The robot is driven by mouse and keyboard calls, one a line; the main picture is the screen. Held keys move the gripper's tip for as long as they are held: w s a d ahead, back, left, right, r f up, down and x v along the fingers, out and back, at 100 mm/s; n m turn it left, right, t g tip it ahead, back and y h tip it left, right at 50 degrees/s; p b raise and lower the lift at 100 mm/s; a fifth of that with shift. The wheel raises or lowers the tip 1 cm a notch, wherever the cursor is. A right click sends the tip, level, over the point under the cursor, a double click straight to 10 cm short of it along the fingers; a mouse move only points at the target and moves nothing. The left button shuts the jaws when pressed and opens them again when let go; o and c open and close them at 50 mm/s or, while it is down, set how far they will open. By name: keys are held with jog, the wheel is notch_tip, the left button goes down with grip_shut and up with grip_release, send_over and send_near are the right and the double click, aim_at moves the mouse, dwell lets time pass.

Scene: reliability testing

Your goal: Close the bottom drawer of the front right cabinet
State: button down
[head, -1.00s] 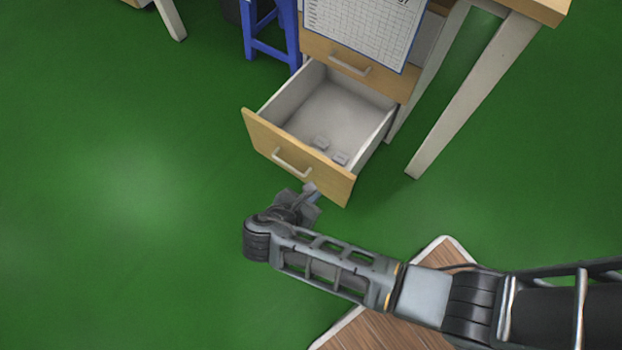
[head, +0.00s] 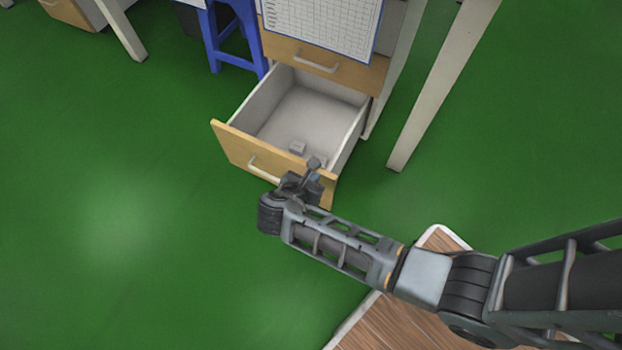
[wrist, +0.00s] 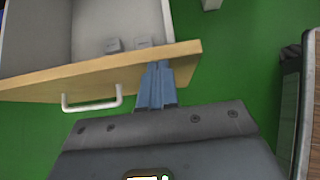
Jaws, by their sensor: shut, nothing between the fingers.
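The bottom drawer (head: 231,147) stands pulled out from the cabinet, with a light wood front, a pale handle and a white inside. In the wrist view its wood front (wrist: 100,76) and handle (wrist: 92,103) cross the upper left. My gripper (head: 313,168) is shut and empty at the right end of the drawer front. In the wrist view its fingertips (wrist: 157,72) overlap the front, right of the handle. I cannot tell whether they touch it. Small grey blocks (wrist: 113,45) lie inside the drawer. My gripper hides part of the front in the head view.
The drawer above (head: 345,72) is closed, below a hanging printed sheet (head: 320,25). A blue stool (head: 230,40) stands left of the cabinet and a white table leg (head: 440,90) right of it. Green floor is clear at left. A wood-topped platform (head: 385,325) lies at lower right.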

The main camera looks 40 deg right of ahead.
jog(key=w+d+p, duration=0.1)
jog(key=w+d, duration=0.3)
jog(key=d, duration=0.8)
jog(key=w+d+p, duration=0.1)
jog(key=w+d, duration=0.3)
jog(key=d, duration=0.9)
jog(key=shift+w+d, duration=0.15)
jog(key=shift+d, duration=0.1)
jog(key=shift+a, duration=0.1)
jog(key=a+f+p+v, duration=0.1)
jog(key=p+v, duration=0.5)
jog(key=v, duration=0.6)
jog(key=shift+s+a+f, duration=0.25)
jog(key=shift+s+a, duration=0.05)
jog(key=shift+a, duration=0.3)
